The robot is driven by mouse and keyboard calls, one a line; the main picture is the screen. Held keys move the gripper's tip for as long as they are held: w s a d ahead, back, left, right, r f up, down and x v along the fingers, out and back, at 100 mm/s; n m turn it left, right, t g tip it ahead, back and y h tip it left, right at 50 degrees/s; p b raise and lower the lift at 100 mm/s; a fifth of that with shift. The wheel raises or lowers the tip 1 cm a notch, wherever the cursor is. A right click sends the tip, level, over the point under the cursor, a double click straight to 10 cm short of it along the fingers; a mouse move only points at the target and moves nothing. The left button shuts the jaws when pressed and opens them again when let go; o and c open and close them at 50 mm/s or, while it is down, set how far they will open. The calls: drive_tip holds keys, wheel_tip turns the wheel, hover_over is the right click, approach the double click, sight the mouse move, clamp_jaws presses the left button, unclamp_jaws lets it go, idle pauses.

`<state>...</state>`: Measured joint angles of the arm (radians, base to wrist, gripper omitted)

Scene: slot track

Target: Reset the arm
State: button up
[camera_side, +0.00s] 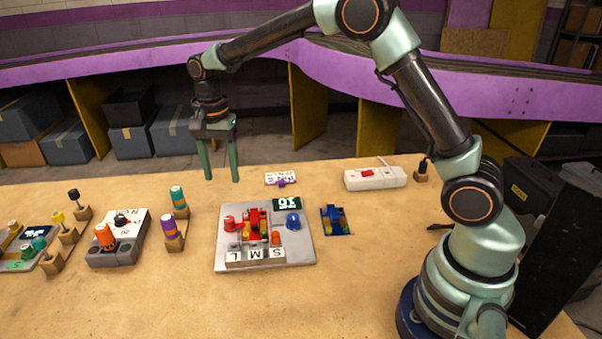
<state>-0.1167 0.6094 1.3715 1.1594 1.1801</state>
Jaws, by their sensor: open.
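My gripper (221,179) points straight down, with its two green fingers apart and nothing between them. It hangs above the back part of the wooden table (345,280). In the picture it is above and left of a grey board (224,257) that carries red, blue and orange parts and a strip of letter tiles. My arm reaches to it from the base at the right in a high bend.
A white box with a red switch (388,178) stands at the back right. A small blue block (335,219) lies right of the board. Wooden stands with coloured pegs (174,228) and a grey-white unit (118,238) stand left. The front middle is clear.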

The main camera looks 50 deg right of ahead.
drive_tip(key=s+d+r+n+t, duration=0.25)
drive_tip(key=s+r+n, duration=0.25)
drive_tip(key=s+r, duration=0.35)
drive_tip(key=s+d+r+n+t, duration=0.1)
drive_tip(key=s+d+n+t, duration=0.2)
drive_tip(key=s+n, duration=0.4)
drive_tip(key=shift+s+d+r, duration=0.15)
drive_tip(key=shift+s+r, duration=0.15)
drive_tip(key=shift+s, duration=2.25)
